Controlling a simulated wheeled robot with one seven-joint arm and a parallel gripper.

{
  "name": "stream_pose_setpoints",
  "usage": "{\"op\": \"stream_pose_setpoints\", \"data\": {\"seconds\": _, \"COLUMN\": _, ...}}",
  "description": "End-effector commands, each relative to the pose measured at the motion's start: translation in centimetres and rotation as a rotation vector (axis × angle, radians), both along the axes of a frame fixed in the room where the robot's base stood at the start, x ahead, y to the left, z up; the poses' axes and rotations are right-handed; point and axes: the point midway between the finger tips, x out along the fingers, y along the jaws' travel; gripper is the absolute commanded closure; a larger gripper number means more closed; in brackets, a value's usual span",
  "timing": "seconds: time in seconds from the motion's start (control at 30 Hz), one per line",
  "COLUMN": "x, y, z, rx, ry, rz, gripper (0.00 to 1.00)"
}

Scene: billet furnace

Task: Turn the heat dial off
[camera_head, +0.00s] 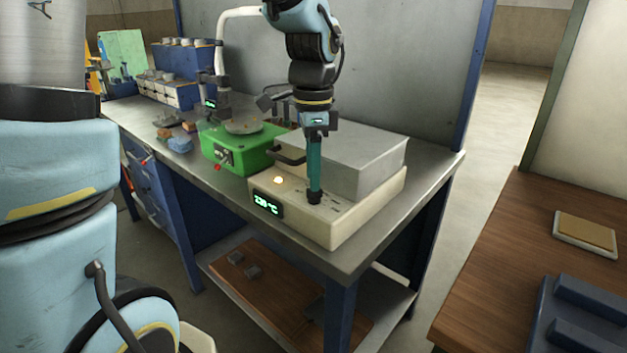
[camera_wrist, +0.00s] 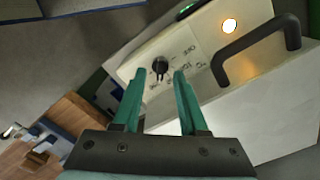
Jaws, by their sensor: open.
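The billet furnace (camera_head: 340,222) is a cream base with a grey box-shaped lid (camera_head: 355,165) on top, standing at the right end of the steel bench. Its front has a lit orange lamp (camera_head: 278,180) and a green display (camera_head: 267,203). The heat dial (camera_wrist: 160,66) is a small black knob on the cream panel, with printed marks around it, in the wrist view. My gripper (camera_head: 314,192) points down over the panel at the dial. In the wrist view its green fingers (camera_wrist: 157,85) are apart and empty, with the dial showing between and just beyond their tips.
A black lid handle (camera_wrist: 255,48) sticks out close to the right finger. A green device (camera_head: 235,147) with a round plate stands left of the furnace. Blue racks (camera_head: 185,62) stand farther back. A wooden table (camera_head: 540,260) is at right, across open floor.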

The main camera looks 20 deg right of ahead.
Motion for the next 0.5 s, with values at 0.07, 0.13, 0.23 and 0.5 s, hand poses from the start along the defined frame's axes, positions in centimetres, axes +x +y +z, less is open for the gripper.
{"op": "stream_pose_setpoints", "data": {"seconds": 0.07, "x": 0.0, "y": 0.0, "z": -1.1, "rx": 0.002, "ry": 0.003, "rz": 0.000, "gripper": 0.57}}
{"op": "stream_pose_setpoints", "data": {"seconds": 0.13, "x": 0.0, "y": 0.0, "z": -1.8, "rx": 0.001, "ry": 0.002, "rz": 0.000, "gripper": 0.57}}
{"op": "stream_pose_setpoints", "data": {"seconds": 0.23, "x": 0.0, "y": 0.0, "z": -2.4, "rx": 0.000, "ry": 0.000, "rz": 0.001, "gripper": 0.57}}
{"op": "stream_pose_setpoints", "data": {"seconds": 0.5, "x": 0.0, "y": 0.0, "z": -2.7, "rx": 0.000, "ry": -0.001, "rz": 0.001, "gripper": 0.57}}
